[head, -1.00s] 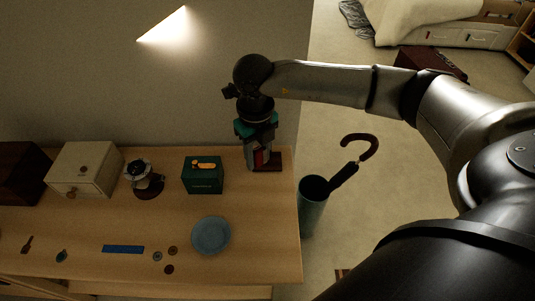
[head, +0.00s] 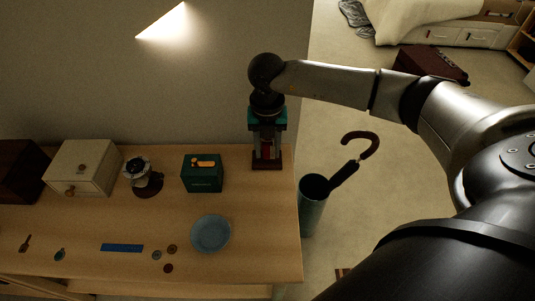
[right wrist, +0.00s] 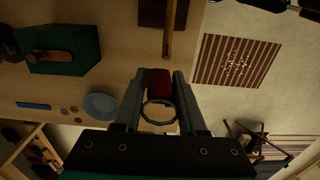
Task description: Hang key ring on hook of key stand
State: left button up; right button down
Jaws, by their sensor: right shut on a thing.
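The key stand (head: 268,166) has a dark reddish base at the back right of the wooden table. In the right wrist view its base (right wrist: 157,14) is at the top, with a brown post or arm (right wrist: 168,42) pointing towards the gripper. My right gripper (right wrist: 160,75) is shut on the red piece of the key ring (right wrist: 157,82); its metal ring (right wrist: 142,112) hangs between the fingers. In the head view the right gripper (head: 267,152) points down in front of the stand and hides most of it. I cannot tell whether ring and hook touch. My left gripper is not in view.
A green box (head: 202,178), a small dark-based device (head: 143,178) and a cream box (head: 82,168) stand to the left. A blue plate (head: 211,233) and several small items lie in front. An umbrella holder (head: 312,205) stands by the table's right edge.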

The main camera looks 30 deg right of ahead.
jog(key=w+d+f+b, duration=0.1)
jog(key=w+d+b, duration=0.2)
jog(key=w+b, duration=0.2)
jog(key=shift+w+d+f, duration=0.15)
jog(key=shift+w+d, duration=0.1)
jog(key=shift+w, duration=0.05)
dwell(0.4)
dwell(0.7)
jog(key=shift+c, duration=2)
grip_release()
notch_tip(320, 180, up, 15)
jog(key=shift+r+p, duration=0.1)
jog(key=shift+p, duration=0.8)
